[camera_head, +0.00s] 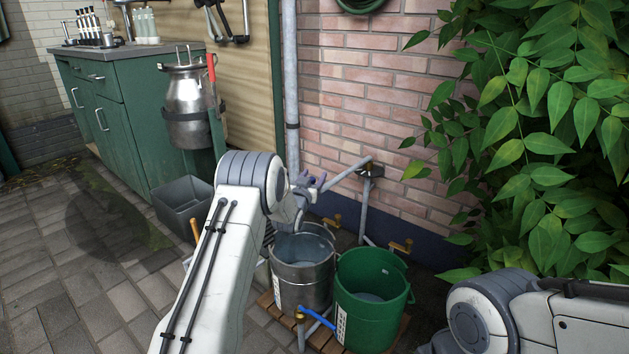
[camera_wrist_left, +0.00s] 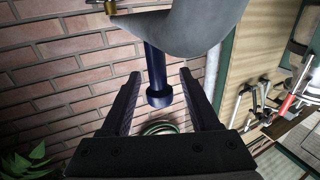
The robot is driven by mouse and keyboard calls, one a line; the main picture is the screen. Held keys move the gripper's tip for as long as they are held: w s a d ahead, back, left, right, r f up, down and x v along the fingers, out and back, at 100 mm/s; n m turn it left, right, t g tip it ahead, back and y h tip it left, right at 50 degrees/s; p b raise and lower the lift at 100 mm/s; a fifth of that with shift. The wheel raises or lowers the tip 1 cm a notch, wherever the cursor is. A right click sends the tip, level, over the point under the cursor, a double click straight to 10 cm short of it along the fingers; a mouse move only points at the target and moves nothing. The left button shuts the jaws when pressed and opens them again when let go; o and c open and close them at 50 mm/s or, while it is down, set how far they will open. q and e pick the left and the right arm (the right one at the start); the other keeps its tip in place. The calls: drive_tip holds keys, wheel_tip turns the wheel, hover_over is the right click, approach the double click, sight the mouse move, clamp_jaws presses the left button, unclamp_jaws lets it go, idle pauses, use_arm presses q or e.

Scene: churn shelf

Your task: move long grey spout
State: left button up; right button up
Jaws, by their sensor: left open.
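The long grey spout (camera_head: 345,173) slopes down to the left from a dark pivot (camera_head: 370,170) on the brick wall, above the buckets. In the left wrist view the grey spout (camera_wrist_left: 195,28) fills the top, close to the camera. A dark blue peg with a wider end (camera_wrist_left: 158,95) extends from it between my fingers. My left gripper (camera_head: 303,188) is at the spout's left end, partly hidden by my arm. In the left wrist view my left gripper (camera_wrist_left: 161,76) is open, one finger each side of the peg. I cannot tell whether either finger touches it.
A metal bucket (camera_head: 303,283) and a green bucket (camera_head: 372,310) stand below on a wooden slatted base (camera_head: 330,345). A grey downpipe (camera_head: 291,80) runs up the wall. Leafy branches (camera_head: 540,120) crowd the right. A grey bin (camera_head: 183,203) stands left of my arm.

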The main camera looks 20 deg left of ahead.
use_arm(q)
drive_tip(key=shift+w, duration=0.4)
clamp_jaws()
idle(1.3)
